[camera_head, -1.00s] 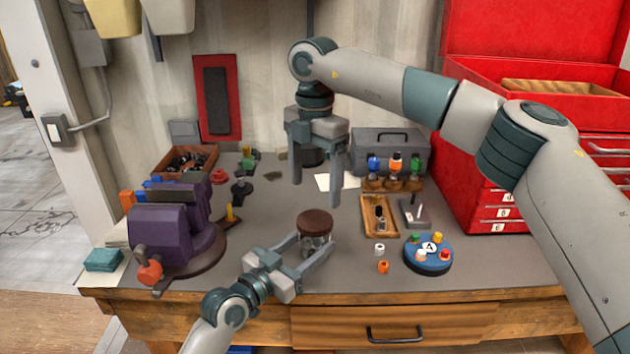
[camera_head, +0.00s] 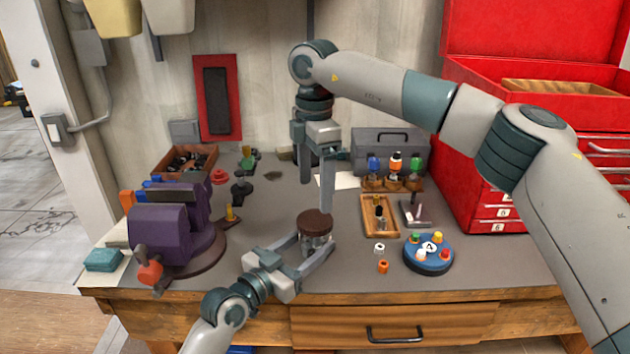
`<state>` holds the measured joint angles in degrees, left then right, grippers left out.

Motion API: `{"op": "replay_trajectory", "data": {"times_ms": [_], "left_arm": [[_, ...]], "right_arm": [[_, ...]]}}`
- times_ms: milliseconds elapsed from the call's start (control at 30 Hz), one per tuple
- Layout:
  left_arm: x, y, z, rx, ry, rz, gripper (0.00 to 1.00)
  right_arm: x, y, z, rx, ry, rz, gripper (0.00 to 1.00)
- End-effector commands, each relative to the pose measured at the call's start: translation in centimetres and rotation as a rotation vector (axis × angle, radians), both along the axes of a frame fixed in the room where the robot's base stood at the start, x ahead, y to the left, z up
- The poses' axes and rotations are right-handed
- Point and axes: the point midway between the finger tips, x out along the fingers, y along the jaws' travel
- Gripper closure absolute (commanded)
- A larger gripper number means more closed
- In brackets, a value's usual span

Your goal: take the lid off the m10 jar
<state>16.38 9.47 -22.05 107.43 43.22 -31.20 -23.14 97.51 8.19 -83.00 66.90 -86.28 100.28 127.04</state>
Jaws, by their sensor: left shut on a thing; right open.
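The m10 jar (camera_head: 316,243) is a clear jar standing on the workbench near the front middle. Its brown round lid (camera_head: 315,222) sits on top of it. My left gripper (camera_head: 316,248) is shut on the jar's body from the front left, with a finger on either side. My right gripper (camera_head: 317,196) points down above and behind the lid, open and empty. Its nearer fingertip is close to the lid's back edge in the picture; I cannot tell the exact gap. No label on the jar is readable.
A purple vise (camera_head: 170,235) stands at the left. Right of the jar are a wooden tray (camera_head: 366,222), a blue round holder (camera_head: 428,266) with coloured pieces, and loose white (camera_head: 379,248) and orange (camera_head: 383,267) pieces. A grey toolbox (camera_head: 385,147) stands behind.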

Motion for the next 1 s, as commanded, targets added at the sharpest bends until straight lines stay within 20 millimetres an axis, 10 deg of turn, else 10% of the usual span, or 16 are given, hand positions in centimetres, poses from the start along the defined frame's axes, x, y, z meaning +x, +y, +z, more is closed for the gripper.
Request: {"op": "replay_trajectory", "data": {"times_ms": [600,1000], "left_arm": [[0.0,0.0,0.0,0.001,0.001,0.000,1.00],[0.0,0.0,0.0,0.001,0.001,0.000,1.00]], "right_arm": [[0.0,0.0,-6.8,-0.001,0.002,0.000,0.21],[0.0,0.0,-7.5,0.000,0.000,0.000,0.21]]}}
